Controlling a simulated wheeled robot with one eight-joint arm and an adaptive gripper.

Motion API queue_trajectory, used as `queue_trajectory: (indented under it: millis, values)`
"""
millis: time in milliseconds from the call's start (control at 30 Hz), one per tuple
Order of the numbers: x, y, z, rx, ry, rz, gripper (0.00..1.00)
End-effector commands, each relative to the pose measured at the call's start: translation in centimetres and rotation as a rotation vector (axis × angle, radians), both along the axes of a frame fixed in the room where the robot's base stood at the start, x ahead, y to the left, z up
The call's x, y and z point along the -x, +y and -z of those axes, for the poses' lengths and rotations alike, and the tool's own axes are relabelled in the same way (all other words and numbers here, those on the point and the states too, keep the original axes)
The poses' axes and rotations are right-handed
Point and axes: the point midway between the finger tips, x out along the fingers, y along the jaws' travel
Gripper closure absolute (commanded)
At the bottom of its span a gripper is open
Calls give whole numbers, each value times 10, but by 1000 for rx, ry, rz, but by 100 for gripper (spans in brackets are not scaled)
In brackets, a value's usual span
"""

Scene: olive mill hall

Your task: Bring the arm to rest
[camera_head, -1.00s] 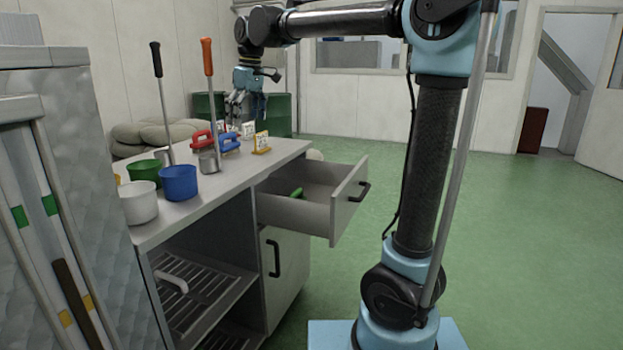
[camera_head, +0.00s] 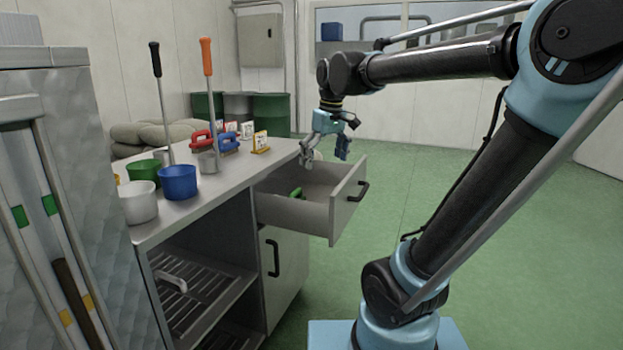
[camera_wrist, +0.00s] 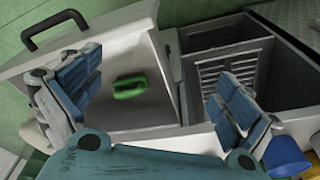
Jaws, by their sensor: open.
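My gripper (camera_head: 326,150) is open and empty. In the head view it hangs fingers down from my bent arm, over the back part of the open drawer (camera_head: 339,222). In the wrist view my gripper (camera_wrist: 160,100) has its two blue-padded fingers spread wide, with the drawer (camera_wrist: 50,72) behind them. A green-handled thing (camera_wrist: 129,86) lies in the drawer, seen between the fingers and apart from them. It also shows small in the head view (camera_head: 296,192).
The counter (camera_head: 225,190) carries a white pot (camera_head: 138,203), a blue pot (camera_head: 178,183), a green pot (camera_head: 144,170), red (camera_head: 201,138) and blue (camera_head: 229,142) handled brushes, and small signs. Two long-handled tools stand there. The green floor (camera_head: 470,190) to the right is open.

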Motion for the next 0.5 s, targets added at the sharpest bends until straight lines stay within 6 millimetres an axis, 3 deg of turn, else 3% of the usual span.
queue_trajectory:
  millis: [33, 200, 500]
  values:
    - [11, -17, 13, 0, -1, 45, 2]
    - [46, -64, 58, -4, -8, 192, 2]
    - [114, -126, 148, -8, -19, 448, 2]
